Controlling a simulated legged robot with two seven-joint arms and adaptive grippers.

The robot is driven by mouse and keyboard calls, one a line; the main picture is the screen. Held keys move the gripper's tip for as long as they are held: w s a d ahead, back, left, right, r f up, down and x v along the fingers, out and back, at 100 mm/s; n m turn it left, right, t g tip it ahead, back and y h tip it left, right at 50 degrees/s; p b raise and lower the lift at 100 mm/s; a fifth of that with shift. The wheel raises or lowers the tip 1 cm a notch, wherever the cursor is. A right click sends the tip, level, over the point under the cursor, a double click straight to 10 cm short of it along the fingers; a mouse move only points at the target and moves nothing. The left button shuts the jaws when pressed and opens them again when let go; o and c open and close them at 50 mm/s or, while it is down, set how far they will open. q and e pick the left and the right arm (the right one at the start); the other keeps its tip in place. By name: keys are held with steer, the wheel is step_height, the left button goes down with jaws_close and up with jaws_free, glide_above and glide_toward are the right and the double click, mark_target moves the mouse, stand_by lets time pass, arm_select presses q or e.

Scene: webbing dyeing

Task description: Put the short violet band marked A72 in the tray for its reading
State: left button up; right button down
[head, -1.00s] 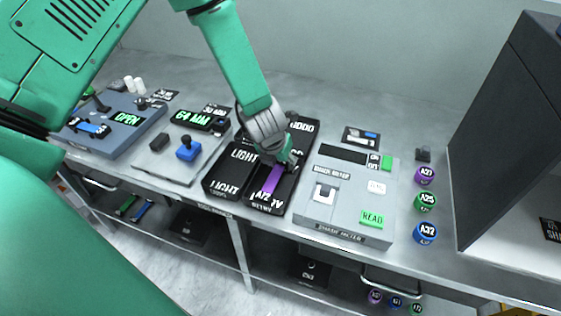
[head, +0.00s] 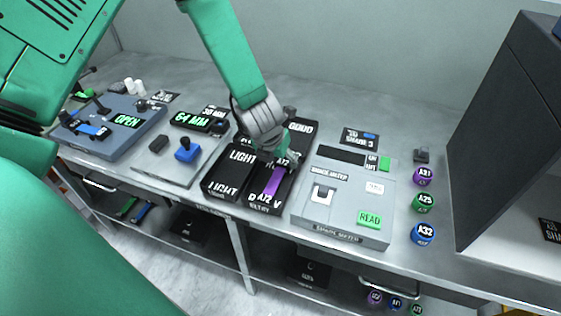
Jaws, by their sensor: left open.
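The short violet band (head: 269,182) lies in the front right black tray (head: 258,208), lengthwise along its floor. Pale A72-like tags show at its near and far ends, but the print is hard to read. The tray's own floor lettering is partly covered by the band; its front label seems to read RETRY. My left gripper (head: 280,156) is open just over the band's far end, and it hides part of that end and the tray behind. I cannot tell whether the fingers touch the band. My right gripper is out of view.
The LIGHT tray (head: 226,177) is to the left and the GOOD tray (head: 301,128) behind. A grey meter (head: 343,216) with a green READ button (head: 369,219) stands close on the right. Further right are labelled spools (head: 424,203) and a dark cabinet (head: 505,130).

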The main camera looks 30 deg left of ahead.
mark_target(273, 177)
arm_select(q)
steer(key=v, duration=0.9)
steer(key=shift+r+p, duration=0.2)
steer(key=shift+p, duration=0.25)
steer(key=shift+s, duration=0.1)
